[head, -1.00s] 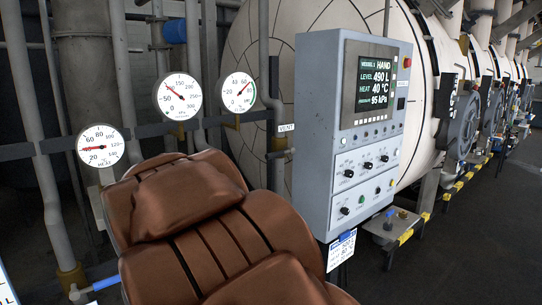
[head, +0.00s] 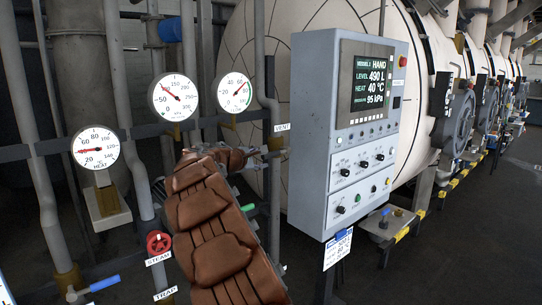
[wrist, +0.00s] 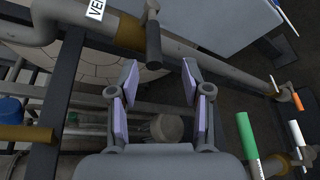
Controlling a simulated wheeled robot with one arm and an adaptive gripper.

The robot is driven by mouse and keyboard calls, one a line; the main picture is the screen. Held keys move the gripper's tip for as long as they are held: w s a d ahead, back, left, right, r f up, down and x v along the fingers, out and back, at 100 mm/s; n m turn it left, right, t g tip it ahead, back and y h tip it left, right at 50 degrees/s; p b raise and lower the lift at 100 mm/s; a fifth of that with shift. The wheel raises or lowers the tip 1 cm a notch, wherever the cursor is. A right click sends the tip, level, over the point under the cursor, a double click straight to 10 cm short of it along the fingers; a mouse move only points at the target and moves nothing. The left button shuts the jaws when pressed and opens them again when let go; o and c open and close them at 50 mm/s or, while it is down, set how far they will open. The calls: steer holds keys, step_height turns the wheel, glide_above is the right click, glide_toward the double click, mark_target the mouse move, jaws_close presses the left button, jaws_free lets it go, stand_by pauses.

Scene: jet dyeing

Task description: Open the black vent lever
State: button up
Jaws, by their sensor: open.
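The black vent lever (wrist: 153,44) shows in the wrist view on a pipe with a brass-coloured collar, beside the white VENT label (wrist: 95,10). It hangs toward the open end of my gripper (wrist: 160,76). The jaws are apart and nothing is held between them. The lever's tip lies just beyond the fingertips, roughly in line with the gap; I cannot tell the exact distance. In the head view my gripper (head: 257,154) is at the pipe below the VENT label (head: 282,127), and the lever is hard to make out there.
The grey control panel (head: 350,135) stands close to the right of my gripper. Green (wrist: 247,135), white (wrist: 297,132) and orange (wrist: 298,102) handles lie right in the wrist view. A red steam wheel (head: 158,242), gauges and pipes are left. Open floor (head: 470,230) lies right.

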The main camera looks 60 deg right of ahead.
mark_target(267, 155)
steer(key=shift+w+d+r, duration=0.15)
steer(key=shift+w+d, duration=0.15)
steer(key=shift+d, duration=0.45)
steer(key=shift+p+x, duration=1.3)
steer(key=shift+x, duration=2.45)
steer(key=shift+c, duration=0.2)
jaws_close()
